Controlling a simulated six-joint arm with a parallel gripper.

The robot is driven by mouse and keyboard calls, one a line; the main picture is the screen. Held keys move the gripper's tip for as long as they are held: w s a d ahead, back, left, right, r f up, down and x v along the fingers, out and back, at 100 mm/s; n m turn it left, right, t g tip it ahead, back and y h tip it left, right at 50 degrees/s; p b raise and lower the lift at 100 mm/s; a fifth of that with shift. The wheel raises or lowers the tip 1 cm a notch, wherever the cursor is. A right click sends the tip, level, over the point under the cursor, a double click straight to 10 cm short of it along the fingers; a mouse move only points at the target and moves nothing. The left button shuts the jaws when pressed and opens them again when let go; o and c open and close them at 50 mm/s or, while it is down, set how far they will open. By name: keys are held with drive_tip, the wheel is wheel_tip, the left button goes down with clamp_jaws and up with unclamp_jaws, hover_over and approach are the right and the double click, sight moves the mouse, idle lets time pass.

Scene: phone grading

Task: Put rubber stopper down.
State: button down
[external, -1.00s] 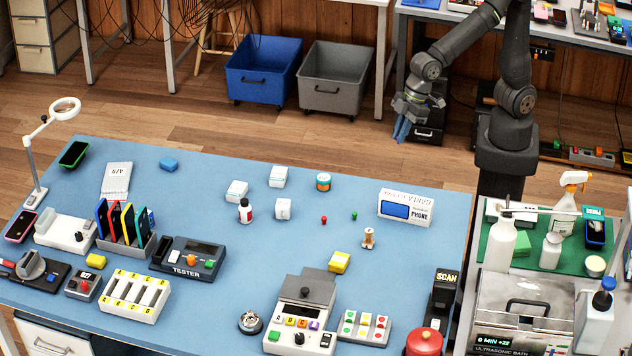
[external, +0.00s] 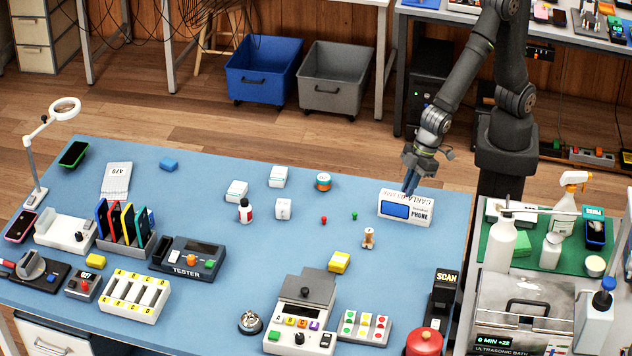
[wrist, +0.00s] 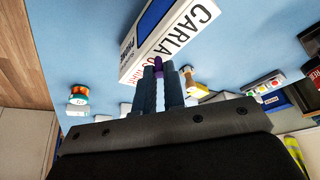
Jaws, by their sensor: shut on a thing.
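My gripper (external: 411,184) is at the back right of the blue table, just in front of or above the white phone box (external: 405,208). In the wrist view its two dark fingers (wrist: 161,80) are shut on a small purple piece, which I take to be the rubber stopper (wrist: 158,66). Only a little of the stopper shows between the fingertips. In the external view the stopper is too small or hidden to make out. The phone box (wrist: 172,38) lies just beyond the fingertips in the wrist view; I cannot tell whether they touch.
A small tan and white figure-like item (external: 368,238) stands in front of the box. A teal and orange jar (external: 323,182) stands to its left. Small red (external: 323,220) and green (external: 354,216) pieces lie between. The table's middle left (external: 200,215) is clear.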

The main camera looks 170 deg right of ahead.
drive_tip(key=shift+f, duration=0.15)
drive_tip(key=c, duration=1.5)
unclamp_jaws()
drive_tip(key=v, duration=1.2)
drive_tip(key=x, duration=1.2)
drive_tip(key=shift+r, duration=0.25)
